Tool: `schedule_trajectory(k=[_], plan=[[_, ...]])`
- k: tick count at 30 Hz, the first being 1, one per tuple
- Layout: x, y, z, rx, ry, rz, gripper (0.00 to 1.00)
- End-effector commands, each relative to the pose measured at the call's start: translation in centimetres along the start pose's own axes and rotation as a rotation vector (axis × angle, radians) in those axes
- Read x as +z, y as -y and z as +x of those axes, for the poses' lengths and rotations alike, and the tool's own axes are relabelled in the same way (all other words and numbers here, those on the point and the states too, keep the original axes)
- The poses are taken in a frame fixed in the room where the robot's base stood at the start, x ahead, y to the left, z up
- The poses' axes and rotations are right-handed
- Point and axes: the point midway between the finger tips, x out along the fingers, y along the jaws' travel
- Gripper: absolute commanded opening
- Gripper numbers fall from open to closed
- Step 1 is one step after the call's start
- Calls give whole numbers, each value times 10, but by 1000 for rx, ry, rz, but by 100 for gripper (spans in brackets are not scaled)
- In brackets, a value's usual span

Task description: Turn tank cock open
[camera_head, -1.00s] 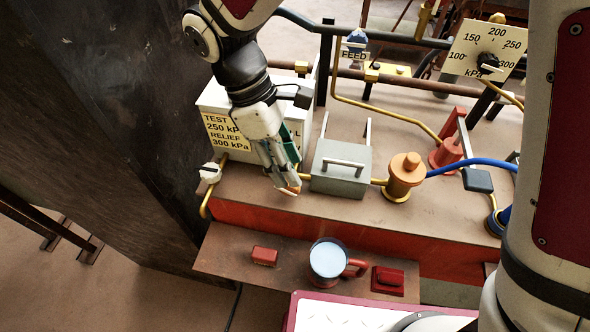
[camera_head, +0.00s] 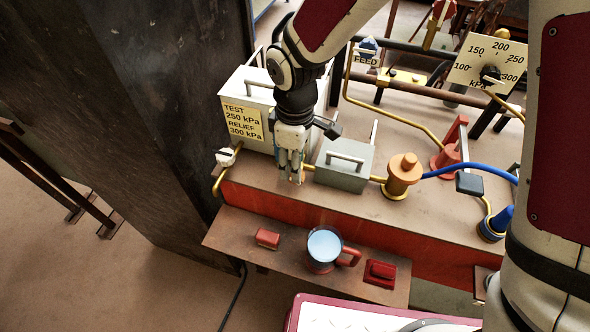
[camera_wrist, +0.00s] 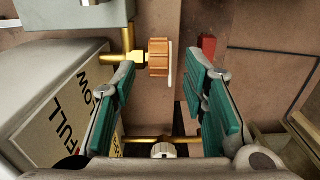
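The pale tank (camera_head: 232,97) with the yellow pressure label stands behind and left of my gripper (camera_head: 291,180). In the wrist view its side (camera_wrist: 50,95) fills the left, with FULL and LOW lettering. An orange ribbed knob (camera_wrist: 158,57) on a brass fitting lies just beyond my fingertips, roughly between them; in the head view my fingers hide it. A white knob (camera_wrist: 163,150) sits on a brass pipe at the bottom of the wrist view. A white knob also shows left of the tank (camera_head: 226,157). My gripper (camera_wrist: 160,82) is open and empty, teal-padded fingers apart, pointing down.
A grey box with a handle (camera_head: 343,165) stands close right of my gripper. An orange cylinder (camera_head: 403,176) and blue hose (camera_head: 465,164) lie farther right. The front shelf holds a mug (camera_head: 324,248) and red blocks (camera_head: 267,238). A dark wall (camera_head: 150,120) stands left.

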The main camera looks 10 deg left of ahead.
Motion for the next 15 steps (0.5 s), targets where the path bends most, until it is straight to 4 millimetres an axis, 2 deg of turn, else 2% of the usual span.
schedule_trajectory(k=[3,6,15], plan=[[0,2,21,-2,3,-1,40],[0,1,33,-2,1,0,40],[0,0,46,1,0,-1,40]])
